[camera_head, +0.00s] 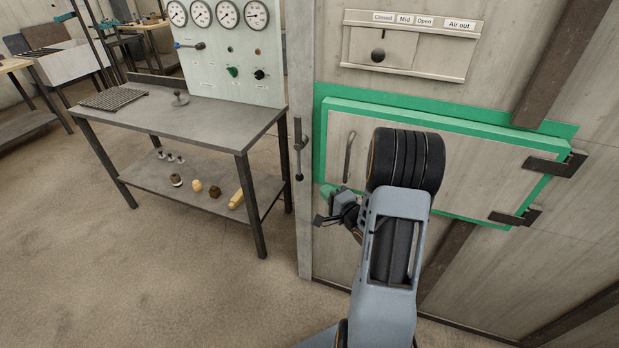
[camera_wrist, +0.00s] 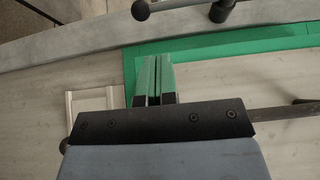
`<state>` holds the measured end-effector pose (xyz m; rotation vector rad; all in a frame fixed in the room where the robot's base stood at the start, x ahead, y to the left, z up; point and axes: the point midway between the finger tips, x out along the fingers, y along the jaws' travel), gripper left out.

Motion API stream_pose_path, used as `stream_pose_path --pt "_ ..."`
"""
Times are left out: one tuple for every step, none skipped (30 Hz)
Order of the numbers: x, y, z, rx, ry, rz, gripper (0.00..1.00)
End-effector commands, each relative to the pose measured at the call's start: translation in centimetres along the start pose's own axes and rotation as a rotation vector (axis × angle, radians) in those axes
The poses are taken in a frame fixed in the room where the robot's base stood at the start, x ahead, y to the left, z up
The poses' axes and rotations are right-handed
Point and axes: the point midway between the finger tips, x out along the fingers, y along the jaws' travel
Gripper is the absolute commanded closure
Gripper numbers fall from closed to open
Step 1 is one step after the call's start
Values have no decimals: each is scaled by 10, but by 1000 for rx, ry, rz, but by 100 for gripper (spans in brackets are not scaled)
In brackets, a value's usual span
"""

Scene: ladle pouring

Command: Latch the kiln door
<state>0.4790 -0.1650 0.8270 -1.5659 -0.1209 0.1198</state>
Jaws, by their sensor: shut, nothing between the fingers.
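The kiln door (camera_head: 470,165) is a pale panel with a green edge, hinged at its right side. It lies at or close to its green frame (camera_head: 545,125); I cannot tell if it is fully closed. A grey door handle (camera_head: 349,157) is near its left side. A dark latch lever (camera_head: 298,150) hangs downward on the post left of the door. The lever also shows at the top of the wrist view (camera_wrist: 180,6). My gripper (camera_head: 327,191) is shut and empty, with green fingers in the wrist view (camera_wrist: 153,72), near the door's lower left corner and apart from the lever.
A metal table (camera_head: 180,112) with a gauge panel (camera_head: 228,60) stands left of the post. Its lower shelf (camera_head: 200,190) holds several small items. An air slider panel (camera_head: 408,45) is above the door. The floor (camera_head: 150,270) at front left is clear.

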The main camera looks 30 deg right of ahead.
Motion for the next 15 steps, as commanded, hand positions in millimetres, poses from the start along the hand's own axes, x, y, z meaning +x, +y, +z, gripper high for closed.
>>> stream_pose_path --pt "2 0 0 -1 -1 0 100" --pt "4 0 0 -1 -1 0 100" --pt "8 0 0 -2 -3 0 100" --pt "11 0 1 -2 -4 0 100" --pt "15 0 1 -3 -4 0 100" --pt "21 0 1 -3 -3 0 100" --pt "26 0 1 -3 -5 -1 100" --pt "31 0 1 -3 -5 -1 100" --pt "38 0 1 -3 -4 0 100" --pt "43 0 1 -2 -4 1 100" --pt "48 0 1 -2 -4 0 100" --pt "54 0 2 -2 -4 -1 100" --pt "59 0 1 -2 -3 0 100" --pt "63 0 1 -2 -3 1 100" --pt "69 0 1 -2 -3 0 100"
